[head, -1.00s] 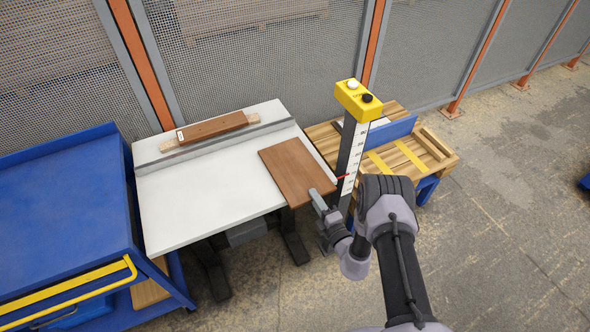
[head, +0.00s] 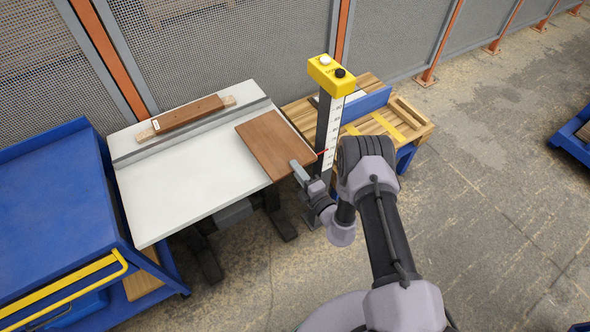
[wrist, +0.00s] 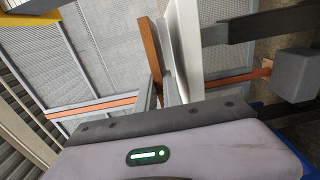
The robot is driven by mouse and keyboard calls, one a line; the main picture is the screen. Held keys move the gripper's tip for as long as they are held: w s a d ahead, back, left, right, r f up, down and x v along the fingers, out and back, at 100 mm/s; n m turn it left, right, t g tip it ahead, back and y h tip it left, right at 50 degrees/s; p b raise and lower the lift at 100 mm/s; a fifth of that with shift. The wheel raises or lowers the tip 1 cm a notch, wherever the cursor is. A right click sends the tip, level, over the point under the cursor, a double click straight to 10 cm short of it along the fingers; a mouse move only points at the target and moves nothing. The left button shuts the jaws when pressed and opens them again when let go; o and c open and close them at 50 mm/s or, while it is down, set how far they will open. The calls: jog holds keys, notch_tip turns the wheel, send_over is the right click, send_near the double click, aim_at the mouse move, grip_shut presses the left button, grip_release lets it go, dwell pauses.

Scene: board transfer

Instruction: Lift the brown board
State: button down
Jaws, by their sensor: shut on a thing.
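The brown board (head: 270,142) lies flat over the right part of the white table (head: 185,185), its near right corner reaching past the table's edge. My gripper (head: 301,172) is shut on that near right corner. In the wrist view the brown board (wrist: 149,48) shows edge-on beside the white tabletop (wrist: 186,45), with the fingers of my gripper (wrist: 158,95) at its end.
A post with a yellow button box (head: 332,75) and height scale stands right of the board. Another brown piece (head: 185,113) lies at the table's back. A blue cart (head: 60,205) stands left. A wooden pallet (head: 405,125) is behind the post.

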jog(key=r+p+v, duration=0.2)
jog(key=p+v, duration=0.2)
jog(key=v, duration=1.2)
notch_tip(320, 180, up, 6)
jog(key=p, duration=0.4)
jog(key=shift+s+a+f+p, duration=0.1)
jog(key=shift+f+p, duration=0.15)
jog(key=shift+p, duration=0.05)
